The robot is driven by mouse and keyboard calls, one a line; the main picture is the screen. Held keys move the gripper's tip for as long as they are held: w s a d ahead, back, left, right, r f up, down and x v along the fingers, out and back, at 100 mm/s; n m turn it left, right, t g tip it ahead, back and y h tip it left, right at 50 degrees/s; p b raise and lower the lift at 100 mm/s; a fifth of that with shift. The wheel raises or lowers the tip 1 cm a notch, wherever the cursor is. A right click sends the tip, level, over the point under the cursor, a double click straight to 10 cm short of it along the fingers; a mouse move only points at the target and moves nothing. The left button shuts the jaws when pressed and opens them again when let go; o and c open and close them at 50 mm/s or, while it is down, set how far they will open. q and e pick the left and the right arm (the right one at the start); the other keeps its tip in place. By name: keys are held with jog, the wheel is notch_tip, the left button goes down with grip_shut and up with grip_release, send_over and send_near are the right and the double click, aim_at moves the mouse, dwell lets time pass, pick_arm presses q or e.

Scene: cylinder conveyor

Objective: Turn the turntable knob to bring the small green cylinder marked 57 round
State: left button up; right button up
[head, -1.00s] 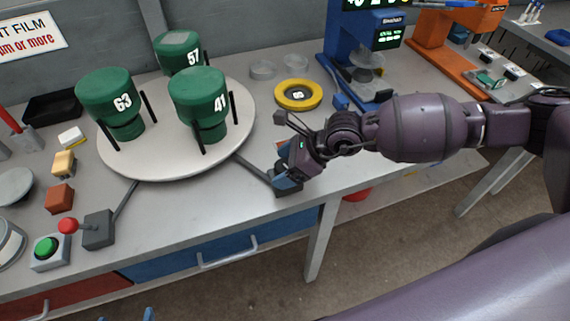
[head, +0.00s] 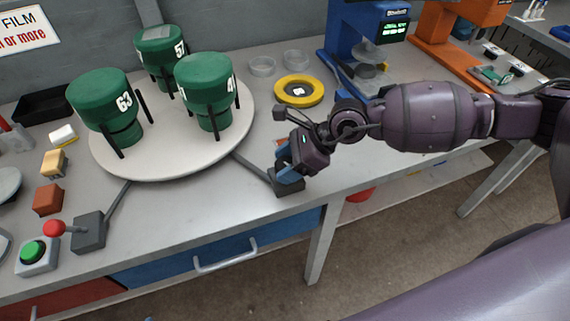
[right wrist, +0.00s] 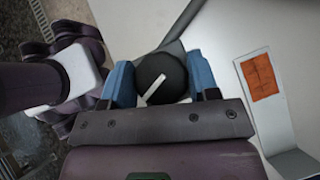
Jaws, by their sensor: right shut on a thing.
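The round turntable (head: 165,165) carries three green cylinders. The cylinder marked 57 (head: 155,42) stands at the back left, its label partly hidden by the cylinder marked 41 (head: 203,72) at the front right. The cylinder marked 63 (head: 97,92) stands at the left. My right gripper (head: 285,172) is shut on the turntable knob at the bench's front edge. In the right wrist view the knob (right wrist: 172,70) is black with a white mark, between the blue fingers of my right gripper (right wrist: 163,80). The head view mostly hides the knob. My left gripper is out of view.
A yellow ring (head: 298,92) and clear dishes (head: 262,66) lie right of the turntable. A blue machine (head: 355,50) stands behind my right arm. At the front left are a red-topped lever box (head: 88,232) and a green button (head: 34,250).

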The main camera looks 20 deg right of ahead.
dwell(0.3)
jog(key=o, duration=0.9)
jog(key=shift+d+r, duration=0.1)
jog(key=v, duration=1)
jog(key=shift+d+r, duration=0.15)
jog(key=shift+r, duration=0.1)
